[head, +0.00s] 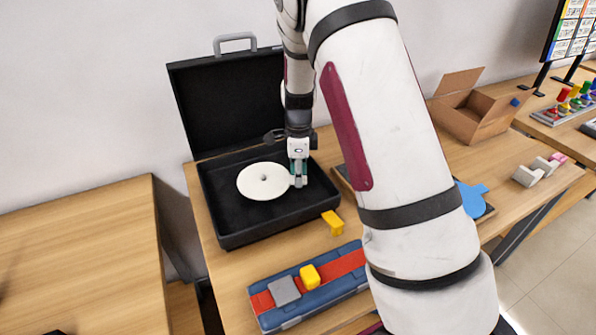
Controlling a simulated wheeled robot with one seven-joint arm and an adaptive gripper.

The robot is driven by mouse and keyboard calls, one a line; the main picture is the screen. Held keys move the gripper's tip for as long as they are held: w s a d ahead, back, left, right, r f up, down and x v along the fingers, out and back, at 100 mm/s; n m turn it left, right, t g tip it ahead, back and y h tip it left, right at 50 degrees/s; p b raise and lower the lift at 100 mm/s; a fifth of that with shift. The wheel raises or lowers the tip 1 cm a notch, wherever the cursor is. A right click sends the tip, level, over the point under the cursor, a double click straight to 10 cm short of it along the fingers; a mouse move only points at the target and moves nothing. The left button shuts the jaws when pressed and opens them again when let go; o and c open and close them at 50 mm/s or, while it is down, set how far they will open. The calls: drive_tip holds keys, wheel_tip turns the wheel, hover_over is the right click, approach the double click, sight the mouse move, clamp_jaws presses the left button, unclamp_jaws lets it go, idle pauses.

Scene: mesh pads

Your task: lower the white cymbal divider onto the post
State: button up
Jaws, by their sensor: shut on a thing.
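The white cymbal divider (256,186) is a flat round disc in the head view, lying roughly level over the floor of the open black case (232,233). My gripper (298,181) points down at the disc's right edge and is shut on that edge. A small grey spot shows at the disc's middle; I cannot tell whether it is the hole or the tip of the post. The rest of the post is hidden. I cannot tell how high the disc is above the case floor.
The case's raised lid (225,100) stands behind. A yellow block (333,222) is by the case's front right corner. A blue box with a red band (345,264) lies in front. My arm hides much of the table's right side.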

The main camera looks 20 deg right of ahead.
drive_tip(key=shift+f, duration=0.1)
drive_tip(key=o, duration=1.2)
wheel_tip(320, 180, up, 12)
idle(0.5)
